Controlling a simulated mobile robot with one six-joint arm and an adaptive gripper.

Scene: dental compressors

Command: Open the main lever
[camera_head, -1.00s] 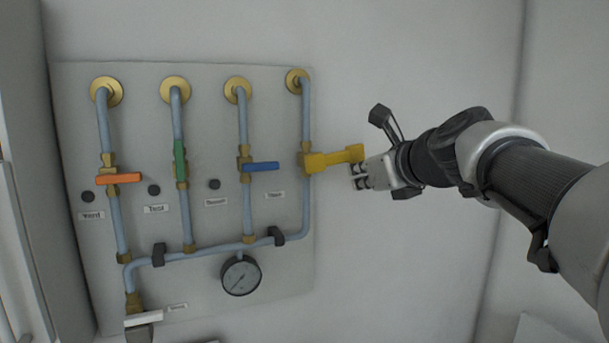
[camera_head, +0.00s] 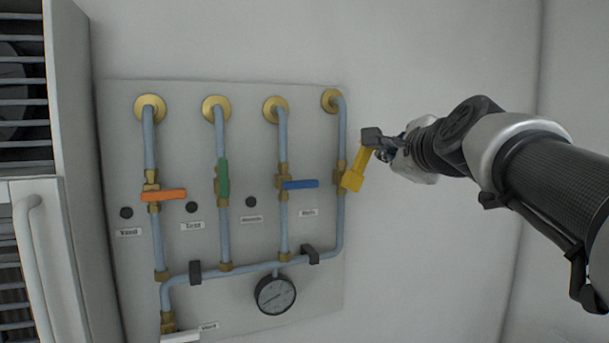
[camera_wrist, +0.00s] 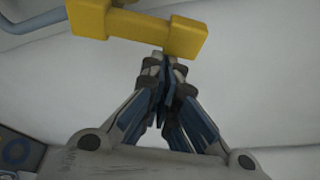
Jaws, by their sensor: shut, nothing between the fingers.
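The yellow lever (camera_head: 361,167) sits on the rightmost vertical pipe of the panel. It slants up and to the right from its valve, roughly between level and in line with the pipe. My gripper (camera_head: 377,150) is at the lever's outer end, with its fingers shut and empty. In the wrist view the yellow lever (camera_wrist: 140,28) spans the top, and my gripper's closed fingertips (camera_wrist: 164,62) are right at its lower edge near the right end. They appear to touch it, but the exact contact is hard to tell.
Orange (camera_head: 163,195), green (camera_head: 223,178) and blue (camera_head: 300,184) levers sit on the pipes to the left. A pressure gauge (camera_head: 275,294) hangs below. A white lever (camera_head: 181,337) is at the bottom left. The wall right of the panel is bare.

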